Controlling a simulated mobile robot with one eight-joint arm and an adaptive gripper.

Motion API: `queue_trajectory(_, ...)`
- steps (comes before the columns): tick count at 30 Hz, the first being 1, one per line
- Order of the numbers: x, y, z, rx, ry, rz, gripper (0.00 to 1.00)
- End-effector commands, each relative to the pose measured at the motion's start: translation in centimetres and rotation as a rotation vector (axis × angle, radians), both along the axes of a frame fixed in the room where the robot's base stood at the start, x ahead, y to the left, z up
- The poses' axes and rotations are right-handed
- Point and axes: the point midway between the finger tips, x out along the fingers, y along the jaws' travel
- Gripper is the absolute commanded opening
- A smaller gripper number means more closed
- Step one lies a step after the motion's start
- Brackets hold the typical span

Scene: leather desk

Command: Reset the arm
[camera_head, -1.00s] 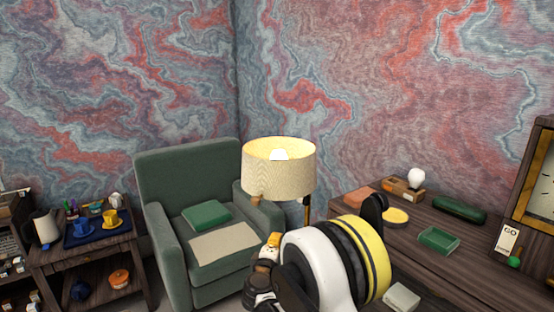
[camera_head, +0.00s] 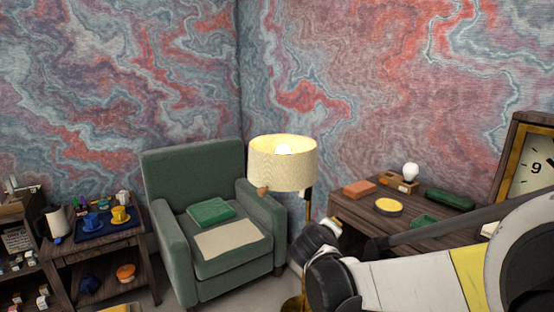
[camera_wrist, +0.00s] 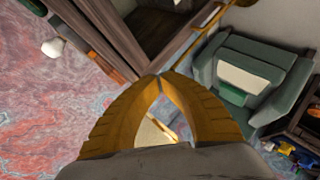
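My gripper shows in the wrist view (camera_wrist: 160,76). Its two yellow ribbed fingers curve together and their tips meet. Nothing shows held at the tips; a pale surface shows through the gap behind them. In the head view my white, black and yellow arm extends from the lower right edge toward the middle, in front of the desk (camera_head: 345,212). The gripper's fingers cannot be made out there.
A lit floor lamp (camera_head: 282,165) stands close behind my arm. A green armchair (camera_head: 195,165) is left of it. The desk holds a green box (camera_head: 450,199), a yellow disc (camera_head: 388,207) and a clock (camera_head: 533,165). A small side table (camera_head: 95,242) with cups stands left.

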Motion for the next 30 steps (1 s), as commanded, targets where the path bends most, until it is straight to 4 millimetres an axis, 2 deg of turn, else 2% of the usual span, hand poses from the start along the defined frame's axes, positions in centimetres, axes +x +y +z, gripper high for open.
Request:
queue_trajectory(1,-2.4,-1.6,0.9,0.057,0.024,-0.034,0.00)
queue_trajectory(3,-5.5,-3.1,1.6,0.139,0.058,-0.076,0.00)
queue_trajectory(5,-8.3,-4.2,1.9,0.212,0.087,-0.113,0.00)
queue_trajectory(9,-15.3,-5.9,2.0,0.381,0.149,-0.191,0.00)
queue_trajectory(15,-24.7,-6.2,0.6,0.620,0.227,-0.287,0.00)
queue_trajectory(18,-28.2,-5.7,-0.4,0.714,0.255,-0.319,0.00)
queue_trajectory(21,-30.4,-5.2,-1.2,0.781,0.274,-0.339,0.00)
queue_trajectory(24,-31.5,-4.8,-1.6,0.819,0.285,-0.350,0.00)
queue_trajectory(30,-31.8,-4.7,-1.7,0.826,0.287,-0.352,0.00)
